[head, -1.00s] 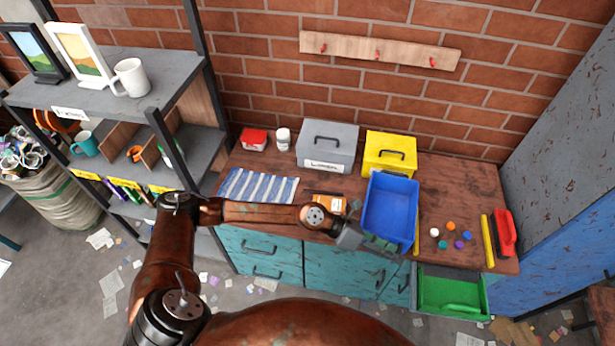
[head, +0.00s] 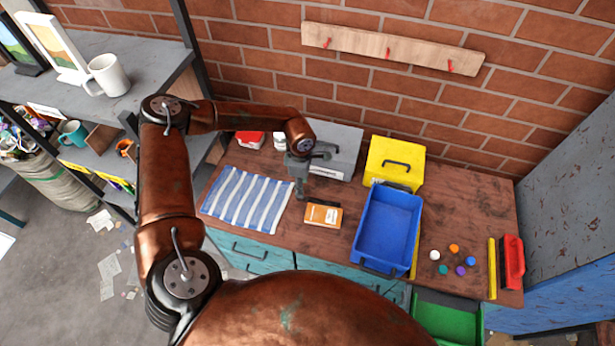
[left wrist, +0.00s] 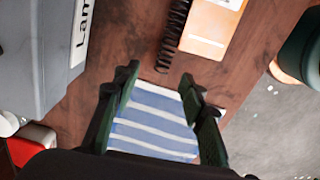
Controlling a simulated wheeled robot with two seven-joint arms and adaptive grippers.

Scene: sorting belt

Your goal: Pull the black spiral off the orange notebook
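The orange notebook (head: 323,216) lies on the wooden workbench, to the right of the striped cloth. In the left wrist view the notebook (left wrist: 212,28) has a pale label, and the black spiral (left wrist: 173,34) runs along its left edge. I cannot tell how firmly the spiral sits in the notebook. My left gripper (head: 300,186) points down above the bench, behind and left of the notebook. In the left wrist view its fingers (left wrist: 158,78) are spread and empty, with the spiral's near end just beyond the tips. My right gripper is not in view.
A grey lidded box (head: 340,140) stands close behind the left gripper. The striped cloth (head: 247,200) lies left. The blue bin (head: 387,228) and yellow box (head: 396,160) stand right of the notebook. Several small coloured balls (head: 454,248) lie farther right.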

